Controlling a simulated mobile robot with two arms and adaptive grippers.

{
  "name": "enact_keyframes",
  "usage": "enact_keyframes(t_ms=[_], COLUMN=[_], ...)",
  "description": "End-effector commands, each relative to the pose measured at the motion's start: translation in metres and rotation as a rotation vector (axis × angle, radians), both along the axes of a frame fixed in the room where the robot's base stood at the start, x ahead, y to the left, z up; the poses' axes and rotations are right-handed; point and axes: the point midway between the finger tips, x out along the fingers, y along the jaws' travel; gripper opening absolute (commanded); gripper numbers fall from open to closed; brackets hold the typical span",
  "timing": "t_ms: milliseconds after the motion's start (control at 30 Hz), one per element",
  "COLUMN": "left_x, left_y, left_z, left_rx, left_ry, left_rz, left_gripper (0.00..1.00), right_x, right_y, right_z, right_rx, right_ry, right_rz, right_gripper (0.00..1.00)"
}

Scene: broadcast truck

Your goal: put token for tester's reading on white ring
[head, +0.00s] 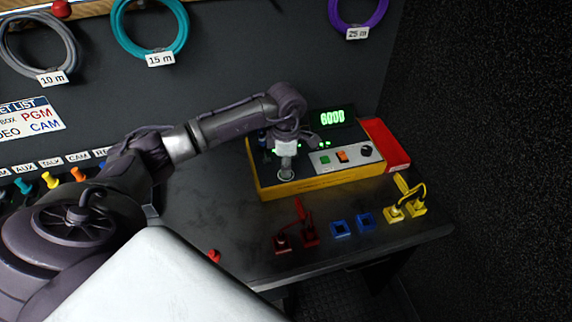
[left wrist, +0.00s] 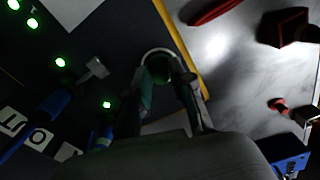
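The tester (head: 325,180) is a yellow-edged box with a red end. Its green display (head: 332,117) appears to read 6000. My left gripper (head: 287,163) points down over the left part of the tester's top, right at a pale ring (head: 286,176). In the left wrist view the white ring (left wrist: 160,50) shows as an arc around the fingertips of the left gripper (left wrist: 167,80). A dark green round shape (left wrist: 158,68) lies inside the arc, between the fingers; I cannot tell whether it is the token or whether the fingers touch it. My right gripper is not in view.
Red (head: 308,236), blue (head: 341,229) and yellow (head: 418,208) connectors stand in front of the tester. A small red piece (head: 214,256) lies nearer. Coiled cables (head: 150,50) hang behind. Blue-handled switches (left wrist: 50,103) and lit green lamps stand close to the fingers.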

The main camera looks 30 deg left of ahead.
Motion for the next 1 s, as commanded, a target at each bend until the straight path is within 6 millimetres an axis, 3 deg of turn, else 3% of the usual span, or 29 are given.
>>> enact_keyframes(t_ms=[67,467,1000], left_x=[0.000,0.001,0.001], left_y=[0.000,0.000,0.000], left_z=[0.001,0.007,0.107], left_rx=[0.000,-0.001,0.000], left_ry=[0.000,-0.003,-0.004], left_rz=[0.000,0.000,0.000], left_gripper=[0.41,0.41,0.41], right_x=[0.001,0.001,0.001], right_y=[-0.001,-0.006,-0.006], right_z=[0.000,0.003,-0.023], right_rx=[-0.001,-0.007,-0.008], right_ry=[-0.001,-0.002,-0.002], right_rz=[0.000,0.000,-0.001], right_gripper=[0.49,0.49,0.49])
